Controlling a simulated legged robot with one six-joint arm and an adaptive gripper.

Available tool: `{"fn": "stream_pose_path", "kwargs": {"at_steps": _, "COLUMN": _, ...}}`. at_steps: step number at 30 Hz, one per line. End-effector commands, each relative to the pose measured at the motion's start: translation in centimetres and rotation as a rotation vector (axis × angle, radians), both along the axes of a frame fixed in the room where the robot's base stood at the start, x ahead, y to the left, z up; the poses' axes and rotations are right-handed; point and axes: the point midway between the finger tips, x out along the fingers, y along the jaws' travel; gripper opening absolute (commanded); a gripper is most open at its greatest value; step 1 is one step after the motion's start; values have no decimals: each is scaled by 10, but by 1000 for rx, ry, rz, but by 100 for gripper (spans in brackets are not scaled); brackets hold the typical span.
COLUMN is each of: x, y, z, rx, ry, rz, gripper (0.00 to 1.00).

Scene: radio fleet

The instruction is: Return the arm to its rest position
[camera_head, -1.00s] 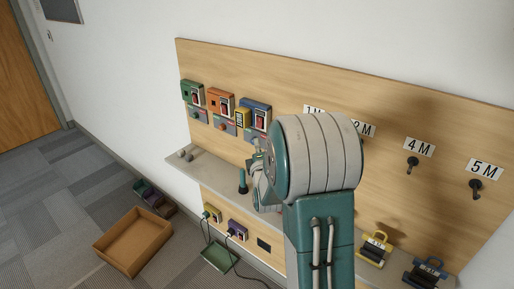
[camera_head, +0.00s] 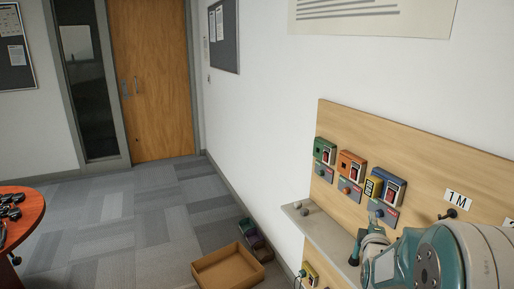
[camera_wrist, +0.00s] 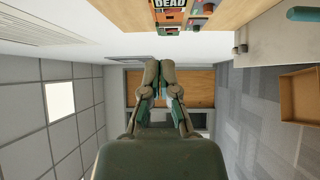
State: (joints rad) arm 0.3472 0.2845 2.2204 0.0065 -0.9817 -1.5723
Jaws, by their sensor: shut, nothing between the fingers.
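My gripper (camera_wrist: 159,72) shows in the wrist view with its two fingers together and nothing between them. In the head view my green and white arm reaches in at the lower right, in front of the wooden wall board (camera_head: 420,150). The gripper's own tips are hard to make out there. In the wrist view the fingers point out into the room toward a wooden door (camera_wrist: 200,84), and they look clear of the board and shelf.
Green (camera_head: 325,151), orange (camera_head: 351,163) and blue (camera_head: 388,187) units hang on the board above a grey shelf (camera_head: 322,232). An open cardboard box (camera_head: 228,270) stands on the floor. A round red table (camera_head: 22,212) is at the left. The floor toward the door is mostly clear.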

Motion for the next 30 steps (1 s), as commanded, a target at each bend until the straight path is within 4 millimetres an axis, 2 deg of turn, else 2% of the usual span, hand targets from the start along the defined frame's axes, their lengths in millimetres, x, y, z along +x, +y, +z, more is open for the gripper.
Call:
{"fn": "stream_pose_path", "kwargs": {"at_steps": 1, "x": -4, "y": 14, "z": 11, "rx": 82, "ry": 17, "rz": 22, "gripper": 0}}
{"fn": "stream_pose_path", "kwargs": {"at_steps": 8, "x": -39, "y": 67, "z": 28, "rx": 490, "ry": 151, "rz": 55, "gripper": 0}}
{"fn": "stream_pose_path", "kwargs": {"at_steps": 14, "x": -91, "y": 114, "z": 33, "rx": 823, "ry": 282, "rz": 5, "gripper": 0}}
{"fn": "stream_pose_path", "kwargs": {"at_steps": 20, "x": -160, "y": 153, "z": 32, "rx": 1121, "ry": 413, "rz": -123, "gripper": 0}}
{"fn": "stream_pose_path", "kwargs": {"at_steps": 24, "x": -216, "y": 174, "z": 28, "rx": 1303, "ry": 496, "rz": -257, "gripper": 0}}
{"fn": "stream_pose_path", "kwargs": {"at_steps": 27, "x": -255, "y": 185, "z": 24, "rx": 1409, "ry": 543, "rz": -367, "gripper": 0}}
{"fn": "stream_pose_path", "kwargs": {"at_steps": 30, "x": -286, "y": 192, "z": 19, "rx": 1478, "ry": 576, "rz": -462, "gripper": 0}}
